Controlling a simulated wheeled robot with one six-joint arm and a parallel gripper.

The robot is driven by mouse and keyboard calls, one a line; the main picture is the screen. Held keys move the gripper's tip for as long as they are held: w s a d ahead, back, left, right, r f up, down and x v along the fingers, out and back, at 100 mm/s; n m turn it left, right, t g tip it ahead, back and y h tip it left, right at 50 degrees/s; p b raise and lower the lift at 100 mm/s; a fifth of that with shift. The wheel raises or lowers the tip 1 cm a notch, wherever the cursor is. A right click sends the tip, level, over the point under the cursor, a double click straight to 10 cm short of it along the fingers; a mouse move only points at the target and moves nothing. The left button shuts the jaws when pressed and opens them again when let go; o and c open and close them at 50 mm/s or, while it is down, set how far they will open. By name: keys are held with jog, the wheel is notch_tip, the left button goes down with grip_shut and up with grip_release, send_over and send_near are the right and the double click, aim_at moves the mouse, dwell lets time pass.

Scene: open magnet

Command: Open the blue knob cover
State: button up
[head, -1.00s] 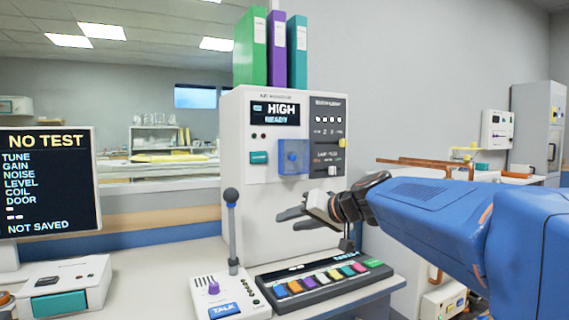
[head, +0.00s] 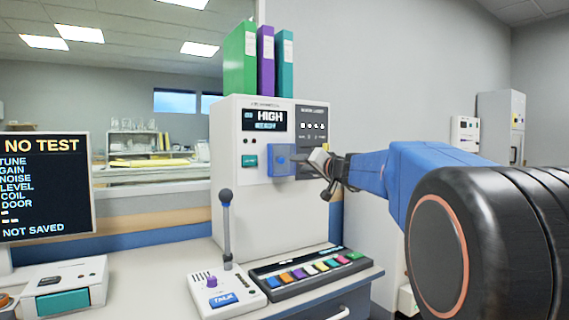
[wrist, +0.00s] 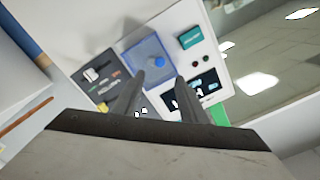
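The blue knob cover (head: 281,160) is a translucent blue square on the front of the white cabinet. It looks shut, and a round blue knob (wrist: 158,61) shows through it in the wrist view. The cover (wrist: 146,58) lies beyond my fingertips in that view. My gripper (head: 308,157) is just right of the cover in the head view. Its two grey fingers (wrist: 157,80) are apart with nothing between them. I cannot tell whether a fingertip touches the cover.
A teal button (head: 249,161) is left of the cover, and a display reading HIGH (head: 269,118) is above it. Below, a microphone unit (head: 228,290) and a coloured key panel (head: 308,270) stand on the counter. Binders (head: 258,60) stand on top of the cabinet.

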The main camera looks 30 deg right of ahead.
aim_at(282, 161)
jog(key=w, duration=1.1)
jog(key=shift+w+a, duration=0.1)
jog(key=shift+a, duration=0.1)
grip_shut()
